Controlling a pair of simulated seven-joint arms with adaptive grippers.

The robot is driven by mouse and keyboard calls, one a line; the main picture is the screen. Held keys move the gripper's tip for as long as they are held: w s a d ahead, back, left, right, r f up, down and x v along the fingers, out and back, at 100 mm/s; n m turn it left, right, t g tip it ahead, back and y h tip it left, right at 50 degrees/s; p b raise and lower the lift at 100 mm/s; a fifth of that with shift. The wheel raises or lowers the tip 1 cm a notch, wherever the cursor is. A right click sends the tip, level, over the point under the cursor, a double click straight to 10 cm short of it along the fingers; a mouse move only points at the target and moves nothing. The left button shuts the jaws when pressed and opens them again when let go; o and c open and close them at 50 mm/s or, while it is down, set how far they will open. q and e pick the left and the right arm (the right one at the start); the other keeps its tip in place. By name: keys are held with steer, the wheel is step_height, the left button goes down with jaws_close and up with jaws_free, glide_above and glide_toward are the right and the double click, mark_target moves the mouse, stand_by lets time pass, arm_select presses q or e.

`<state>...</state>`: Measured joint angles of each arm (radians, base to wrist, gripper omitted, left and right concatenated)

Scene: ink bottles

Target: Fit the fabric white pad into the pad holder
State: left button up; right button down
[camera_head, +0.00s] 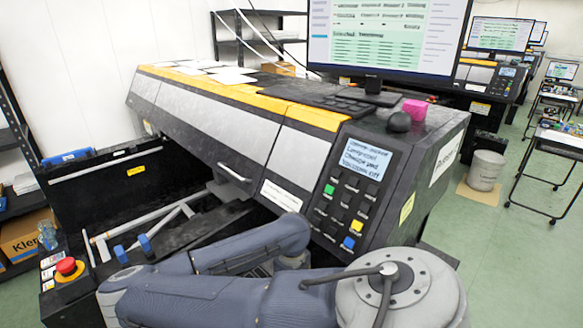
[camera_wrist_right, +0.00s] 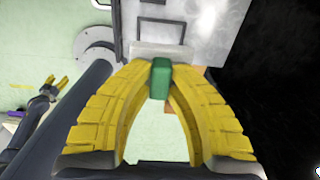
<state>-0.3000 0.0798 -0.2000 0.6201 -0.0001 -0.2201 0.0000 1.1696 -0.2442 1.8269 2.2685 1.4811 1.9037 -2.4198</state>
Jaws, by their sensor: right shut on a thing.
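In the right wrist view my right gripper (camera_wrist_right: 161,80) has its yellow fingers closed on a small green block (camera_wrist_right: 160,72). A pale grey-white bar (camera_wrist_right: 160,51) lies just beyond the block; I cannot tell whether the two are joined or whether the bar is the fabric pad. A light metal plate (camera_wrist_right: 215,35) is above and right of the fingertips; I cannot identify a pad holder. My left gripper (camera_wrist_right: 56,87) shows small at the left of this view, its yellow fingers apart and empty. Neither gripper shows in the head view.
A large printer (camera_head: 225,115) with an orange edge fills the head view. Its control panel (camera_head: 345,185) is near the middle. A red emergency button (camera_head: 68,267) is at lower left.

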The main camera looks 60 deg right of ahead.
steer(key=shift+f, duration=4.05)
steer(key=shift+f, duration=1.35)
steer(key=c, duration=1.3)
jaws_free()
steer(key=shift+r, duration=0.1)
steer(key=shift+r, duration=3.9)
steer(key=shift+s, duration=0.1)
